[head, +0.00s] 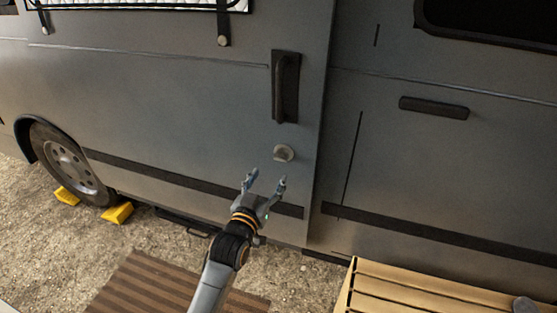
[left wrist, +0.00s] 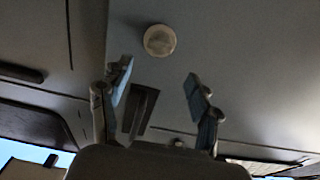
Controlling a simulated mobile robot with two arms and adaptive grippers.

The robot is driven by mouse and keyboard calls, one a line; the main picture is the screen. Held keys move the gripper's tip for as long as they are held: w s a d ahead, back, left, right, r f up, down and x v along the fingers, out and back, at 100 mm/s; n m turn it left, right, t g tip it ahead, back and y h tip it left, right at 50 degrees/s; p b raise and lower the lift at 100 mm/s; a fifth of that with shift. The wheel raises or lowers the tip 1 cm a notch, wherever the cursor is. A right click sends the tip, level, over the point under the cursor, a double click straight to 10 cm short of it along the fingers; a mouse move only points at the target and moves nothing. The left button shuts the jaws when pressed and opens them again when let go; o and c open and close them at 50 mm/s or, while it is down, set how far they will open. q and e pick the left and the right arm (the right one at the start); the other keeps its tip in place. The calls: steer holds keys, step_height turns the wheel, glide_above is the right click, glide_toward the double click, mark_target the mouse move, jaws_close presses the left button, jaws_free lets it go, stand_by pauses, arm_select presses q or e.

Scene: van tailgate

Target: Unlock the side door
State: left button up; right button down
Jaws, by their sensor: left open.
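The side door (head: 180,90) of the grey van is closed. A round, pale lock knob (head: 283,153) sits on it below a dark vertical handle (head: 285,87). My left gripper (head: 266,180) is open and empty, just below the knob in the head view, with its fingers pointing up toward it. In the left wrist view the knob (left wrist: 159,41) shows beyond the two spread fingertips (left wrist: 157,77), apart from them. The handle (left wrist: 141,110) shows between the fingers there. My right gripper is in neither view.
A wooden slatted bench (head: 420,290) stands at the lower right. A brown striped mat (head: 150,285) lies on the gravel below my left arm. Yellow chocks (head: 117,213) sit by the wheel (head: 70,165). A second dark handle (head: 434,107) is on the panel to the right.

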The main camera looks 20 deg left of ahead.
mark_target(280, 159)
arm_select(q)
steer(key=w, duration=0.7)
steer(key=shift+w+d, duration=0.2)
steer(key=shift+w, duration=0.7)
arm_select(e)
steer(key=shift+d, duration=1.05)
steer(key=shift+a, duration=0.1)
arm_select(q)
steer(key=shift+c, duration=1.1)
steer(key=c, duration=0.9)
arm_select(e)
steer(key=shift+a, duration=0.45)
